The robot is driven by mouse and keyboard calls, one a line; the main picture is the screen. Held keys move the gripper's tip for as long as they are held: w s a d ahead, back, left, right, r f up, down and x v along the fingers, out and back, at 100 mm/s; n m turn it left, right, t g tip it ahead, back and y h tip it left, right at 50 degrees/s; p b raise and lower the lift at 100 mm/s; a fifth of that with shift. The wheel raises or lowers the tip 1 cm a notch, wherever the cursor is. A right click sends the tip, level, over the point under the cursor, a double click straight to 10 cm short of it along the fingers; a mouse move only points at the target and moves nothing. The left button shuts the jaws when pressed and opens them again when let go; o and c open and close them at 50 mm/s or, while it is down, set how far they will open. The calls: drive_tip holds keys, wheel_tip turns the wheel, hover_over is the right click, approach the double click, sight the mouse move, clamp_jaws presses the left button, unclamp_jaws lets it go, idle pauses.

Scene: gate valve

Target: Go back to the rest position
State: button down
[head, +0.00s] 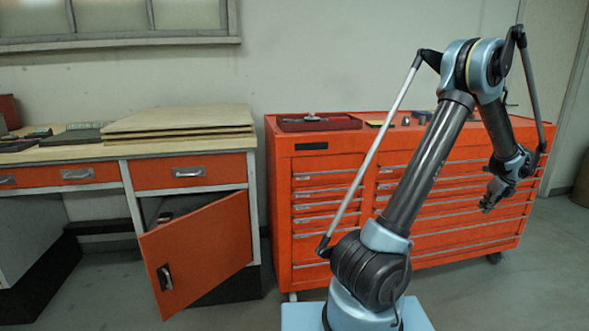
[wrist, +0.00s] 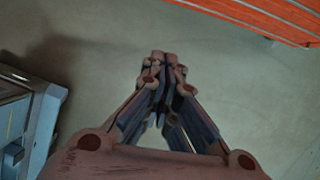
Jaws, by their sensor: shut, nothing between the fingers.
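My gripper (head: 490,200) hangs at the right in the head view, in front of the orange tool cabinet and pointing down and to the left. In the wrist view its fingertips (wrist: 165,58) meet, with nothing between them. Bare floor lies below the fingers. My arm is raised and bent, with its upper link leaning to the right. No gate valve shows in either view.
An orange tool cabinet (head: 330,160) with a red tray (head: 318,123) on top stands behind my arm. At the left is a workbench (head: 100,152) with stacked boards (head: 180,120). Its orange cupboard door (head: 200,250) hangs open. Grey floor (wrist: 100,45) is clear under the gripper.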

drive_tip(key=w+a+r+n, duration=0.1)
drive_tip(key=a+r+n, duration=0.3)
drive_tip(key=a, duration=0.6)
drive_tip(key=w+a+r+n+g, duration=0.1)
drive_tip(key=w+a+r+n, duration=0.15)
drive_tip(key=a, duration=0.65)
drive_tip(key=w+a+r+n, duration=0.1)
drive_tip(key=a+r+n, duration=0.35)
drive_tip(key=a, duration=0.55)
drive_tip(key=s+a+r+n+g, duration=0.1)
drive_tip(key=s+a+n, duration=0.3)
drive_tip(key=a, duration=0.5)
drive_tip(key=s+a+r+n, duration=0.1)
drive_tip(key=s+a+n, duration=0.35)
drive_tip(key=a, duration=0.45)
drive_tip(key=s+a+f+n, duration=0.5)
drive_tip(key=s+a+n, duration=0.2)
drive_tip(key=s, duration=0.2)
drive_tip(key=s+a+f+n, duration=0.5)
drive_tip(key=s+a+n, duration=0.2)
drive_tip(key=s, duration=0.1)
drive_tip(key=shift+s+n+h, duration=0.3)
drive_tip(key=shift+s+n, duration=0.05)
drive_tip(key=shift+w+a, duration=0.1)
